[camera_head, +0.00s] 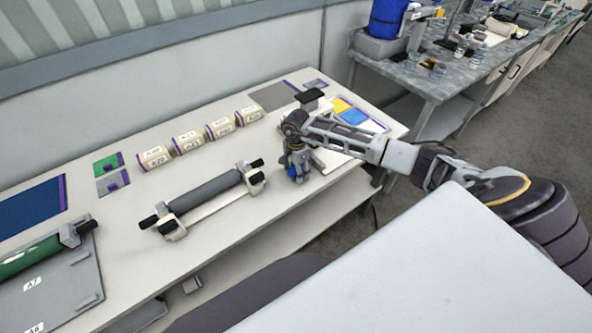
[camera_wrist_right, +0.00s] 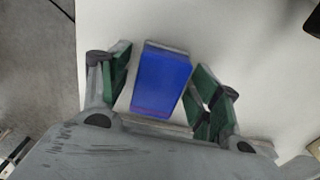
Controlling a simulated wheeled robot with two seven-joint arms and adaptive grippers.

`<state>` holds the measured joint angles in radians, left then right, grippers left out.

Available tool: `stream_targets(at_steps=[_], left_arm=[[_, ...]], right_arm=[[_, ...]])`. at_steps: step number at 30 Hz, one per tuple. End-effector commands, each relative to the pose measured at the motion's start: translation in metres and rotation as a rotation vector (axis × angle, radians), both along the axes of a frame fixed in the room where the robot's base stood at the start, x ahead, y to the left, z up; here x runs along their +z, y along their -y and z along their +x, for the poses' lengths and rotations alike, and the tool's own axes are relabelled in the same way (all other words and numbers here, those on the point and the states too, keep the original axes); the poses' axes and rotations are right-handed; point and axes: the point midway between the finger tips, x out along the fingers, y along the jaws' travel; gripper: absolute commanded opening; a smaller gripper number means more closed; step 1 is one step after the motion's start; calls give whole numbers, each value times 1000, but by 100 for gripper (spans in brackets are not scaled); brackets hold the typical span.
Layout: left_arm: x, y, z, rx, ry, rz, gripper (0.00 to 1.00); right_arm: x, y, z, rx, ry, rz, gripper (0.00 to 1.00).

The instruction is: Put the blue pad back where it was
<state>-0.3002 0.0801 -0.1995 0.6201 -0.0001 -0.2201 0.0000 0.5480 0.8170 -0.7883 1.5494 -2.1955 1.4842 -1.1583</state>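A blue pad (camera_wrist_right: 162,80) with a grey far edge sits between the fingers of my right gripper (camera_wrist_right: 163,88) in the wrist view. Gaps show on both sides of it, so the gripper is open around or just above the pad, apart from it. In the head view my right gripper (camera_head: 297,178) is low over the table's front right part, and a bit of blue (camera_head: 291,171) shows at its fingers. The pad is mostly hidden there by the gripper. My left gripper is not in view.
A grey roller (camera_head: 207,191) on a stand lies left of the gripper. A flat yellow square (camera_head: 340,105) and a flat blue square (camera_head: 353,117) lie beyond my right arm. The table's front edge (camera_head: 270,226) is near.

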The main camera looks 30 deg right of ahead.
Motion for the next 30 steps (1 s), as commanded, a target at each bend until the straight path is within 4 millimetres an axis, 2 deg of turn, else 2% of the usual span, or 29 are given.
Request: stream_targets(at_steps=[15, 20, 30], left_arm=[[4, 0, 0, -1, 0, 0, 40], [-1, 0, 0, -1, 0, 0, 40], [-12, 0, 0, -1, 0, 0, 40]], right_arm=[[4, 0, 0, 0, 0, 0, 64], [20, 0, 1, 1, 3, 0, 64], [69, 0, 1, 1, 4, -1, 64]])
